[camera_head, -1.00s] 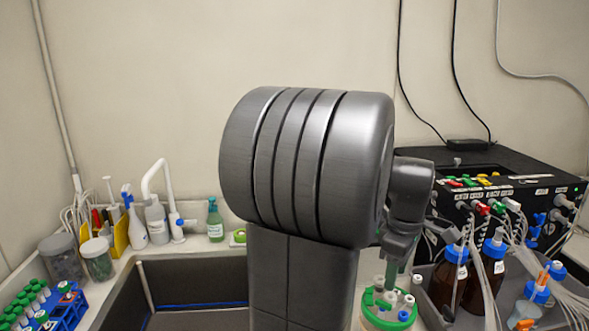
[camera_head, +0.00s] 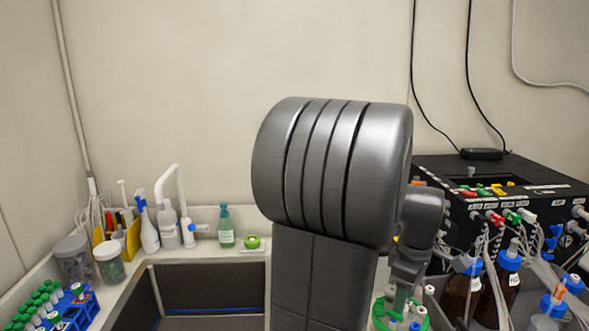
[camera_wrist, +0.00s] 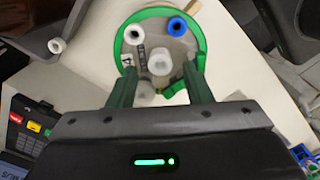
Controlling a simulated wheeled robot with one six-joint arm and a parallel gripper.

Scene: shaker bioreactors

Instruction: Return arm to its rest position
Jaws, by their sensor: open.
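My arm stands large in the middle of the head view and hides part of the bench behind it. My gripper (camera_wrist: 159,70) is open in the wrist view, its two green fingers apart with nothing clearly held between them. A round vessel with a green rim (camera_wrist: 121,50) lies beyond the fingertips, with white and blue caps on its lid. The same vessel (camera_head: 377,322) shows at the bottom of the head view, below my gripper (camera_head: 402,299). I cannot tell whether the fingers touch it.
A black control box (camera_head: 520,190) with tubing and brown bottles (camera_head: 460,292) stand close on the right. A sink (camera_head: 205,285), a tap (camera_head: 182,205), a green soap bottle (camera_head: 226,229) and a blue tube rack (camera_head: 78,308) are on the left. The wall space above is free.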

